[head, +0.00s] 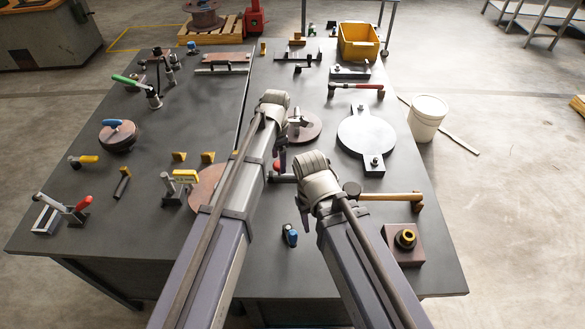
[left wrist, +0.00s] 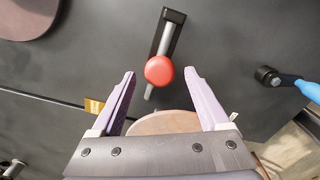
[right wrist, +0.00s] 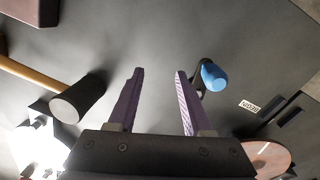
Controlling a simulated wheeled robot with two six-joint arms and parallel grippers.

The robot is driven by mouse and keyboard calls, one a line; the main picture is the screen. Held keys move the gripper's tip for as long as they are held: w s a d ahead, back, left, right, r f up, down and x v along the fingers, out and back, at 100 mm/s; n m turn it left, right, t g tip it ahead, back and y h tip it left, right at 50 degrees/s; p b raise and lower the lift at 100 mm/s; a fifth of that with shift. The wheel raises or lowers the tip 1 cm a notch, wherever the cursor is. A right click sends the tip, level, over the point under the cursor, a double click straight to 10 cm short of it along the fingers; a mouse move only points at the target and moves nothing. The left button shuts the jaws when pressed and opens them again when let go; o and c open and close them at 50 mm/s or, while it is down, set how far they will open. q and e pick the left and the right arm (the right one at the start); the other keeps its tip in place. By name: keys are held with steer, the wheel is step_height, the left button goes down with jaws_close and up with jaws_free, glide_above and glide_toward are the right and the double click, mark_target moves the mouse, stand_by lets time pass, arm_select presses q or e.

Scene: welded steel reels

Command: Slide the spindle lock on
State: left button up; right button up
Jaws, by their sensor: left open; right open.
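A red-knobbed part with a grey rod on a narrow black base (left wrist: 160,70) lies below my left gripper (left wrist: 159,75). I cannot tell for sure that it is the spindle lock. The left jaws are open, apart and empty, with the red knob between them in the picture. In the head view the red knob (head: 277,165) shows below the left wrist. A brown disc with an upright spindle (head: 302,127) stands just beyond. My right gripper (right wrist: 160,72) is open and empty over the table, beside a small blue-ended tool (right wrist: 213,77), which also shows in the head view (head: 290,235).
A hammer (head: 385,196) and a brown block with a black and brass ring (head: 405,240) lie to the right. A round grey plate (head: 366,136) lies beyond them. Another brown disc (head: 205,188) is left of my left arm. A yellow bin (head: 358,42) stands at the back.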

mark_target(278, 164)
arm_select(q)
steer(key=shift+r+p, duration=2.55)
steer(key=shift+r, duration=0.3)
steer(key=shift+f, duration=0.1)
steer(key=shift+s+a, duration=0.1)
steer(key=s+a+m, duration=0.6)
steer(key=s+m, duration=0.3)
steer(key=m, duration=0.2)
steer(key=s+a+m, duration=0.6)
steer(key=s+m, duration=0.2)
steer(key=m, duration=0.4)
steer(key=s+d+m, duration=0.1)
steer(key=s+d, duration=0.2)
steer(key=d, duration=0.2)
steer(key=s+d+m+y+b, duration=0.1)
steer(key=s+d+m, duration=0.1)
steer(key=d, duration=0.3)
steer(key=shift+s+d+f, duration=0.35)
steer(key=shift+s, duration=0.05)
